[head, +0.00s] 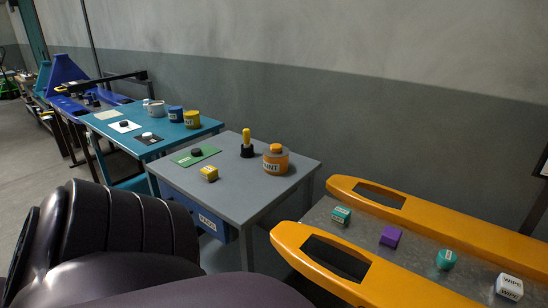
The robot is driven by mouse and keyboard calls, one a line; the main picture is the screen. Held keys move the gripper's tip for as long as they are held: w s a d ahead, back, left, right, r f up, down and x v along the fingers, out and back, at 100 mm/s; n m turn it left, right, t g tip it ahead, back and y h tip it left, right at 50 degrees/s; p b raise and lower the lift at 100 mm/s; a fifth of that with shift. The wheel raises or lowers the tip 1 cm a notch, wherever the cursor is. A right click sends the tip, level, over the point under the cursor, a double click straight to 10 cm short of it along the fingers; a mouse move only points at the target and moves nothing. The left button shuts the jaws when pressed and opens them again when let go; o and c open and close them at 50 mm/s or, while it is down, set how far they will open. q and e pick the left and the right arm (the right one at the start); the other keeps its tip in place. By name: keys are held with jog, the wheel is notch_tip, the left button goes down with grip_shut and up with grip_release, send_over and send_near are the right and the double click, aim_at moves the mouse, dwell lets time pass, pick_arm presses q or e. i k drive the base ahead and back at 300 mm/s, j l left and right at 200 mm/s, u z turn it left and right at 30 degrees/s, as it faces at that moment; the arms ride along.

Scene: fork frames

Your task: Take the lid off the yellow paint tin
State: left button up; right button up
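The yellow paint tin (192,120) stands upright near the right end of the teal table (180,142), beside a blue tin (176,115) and a white tin (156,108). Its top looks yellow; it is too small to make out the lid's edge clearly. Neither of my grippers is in view. A dark, ribbed part that looks like my own body fills the lower left.
An orange-railed cart (440,188) with small objects is at right.

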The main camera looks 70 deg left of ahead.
aim_at(276, 150)
jog(key=u, duration=2.05)
jog(key=j+z, duration=0.1)
jog(key=z, duration=0.35)
jog(key=i+j+z, duration=0.1)
jog(key=z, duration=0.3)
jog(key=j+z, duration=0.15)
jog(key=z, duration=0.3)
jog(key=j+z, duration=0.3)
jog(key=k+j+z, duration=0.15)
jog(key=j+z, duration=0.15)
jog(key=j, duration=0.2)
jog(key=k+j+z, duration=0.1)
jog(key=j, duration=0.35)
jog(key=k+j+z, duration=0.15)
jog(key=j, duration=0.25)
